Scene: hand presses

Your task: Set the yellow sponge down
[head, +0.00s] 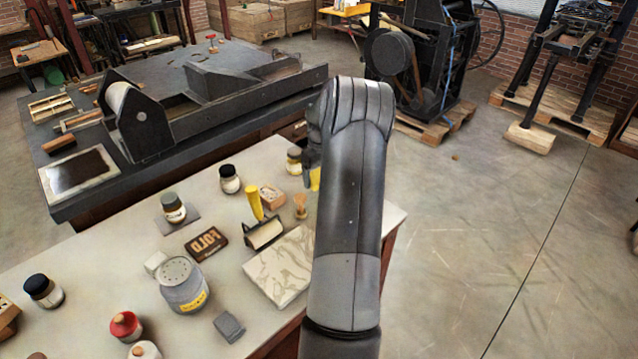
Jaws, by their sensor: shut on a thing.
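The yellow sponge (315,180) shows as a small yellow patch at the left edge of my arm, near the far right corner of the light table (130,260). My gripper (311,168) is shut on it. My arm hides most of the gripper and much of the sponge. I cannot tell whether the sponge touches the table.
Close left of the gripper stand a yellow-lidded jar (294,161), a small wooden box (271,196) and a brush (300,206). A roller with a yellow handle (255,204), a marbled slab (280,268) and a grey can (183,287) stand nearer. Bare tabletop shows at left.

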